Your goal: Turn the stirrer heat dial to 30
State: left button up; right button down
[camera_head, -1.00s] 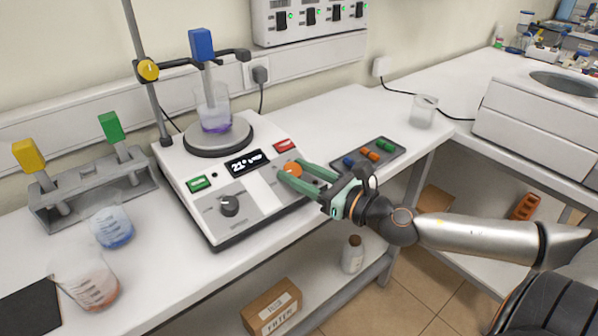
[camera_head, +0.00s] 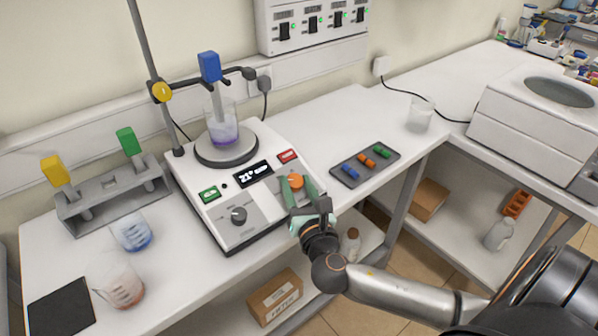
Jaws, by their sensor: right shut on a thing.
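The stirrer (camera_head: 222,205) is a white hot plate with a grey control panel on the bench. Its orange dial (camera_head: 296,181) sits on the right of the panel, and a black dial (camera_head: 239,215) is to its left. The black display (camera_head: 253,174) reads about 21°; the smaller text is unclear. My right gripper (camera_head: 297,185) reaches in from the front, its green fingers on either side of the orange dial and shut on it. The scale around that dial is too small and covered to read. My left gripper is not in view.
A beaker (camera_head: 222,132) with purple liquid stands on the hot plate, with a blue-topped probe (camera_head: 210,68) above it. A dark tray (camera_head: 366,163) of small coloured pieces lies right of the stirrer. Beakers and a rack (camera_head: 110,195) stand to the left.

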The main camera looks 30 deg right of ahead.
jog(key=m+h, duration=0.1)
jog(key=m+g+h+p, duration=0.2)
jog(key=shift+w+a+r, duration=0.1)
jog(key=shift+a+r, duration=0.15)
jog(key=shift+a, duration=0.05)
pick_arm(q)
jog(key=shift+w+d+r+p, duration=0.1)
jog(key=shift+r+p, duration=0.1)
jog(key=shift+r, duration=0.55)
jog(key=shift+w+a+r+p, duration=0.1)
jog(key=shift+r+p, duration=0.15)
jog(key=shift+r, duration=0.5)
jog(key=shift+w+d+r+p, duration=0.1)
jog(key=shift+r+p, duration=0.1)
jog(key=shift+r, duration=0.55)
pick_arm(e)
jog(key=shift+f+m+g+h, duration=0.1)
jog(key=shift+m+g+h, duration=0.85)
jog(key=shift+m, duration=0.25)
jog(key=shift+h, duration=0.25)
jog(key=shift+c, duration=1.8)
grip_release()
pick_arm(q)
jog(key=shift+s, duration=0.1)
pick_arm(e)
jog(key=shift+f, duration=0.1)
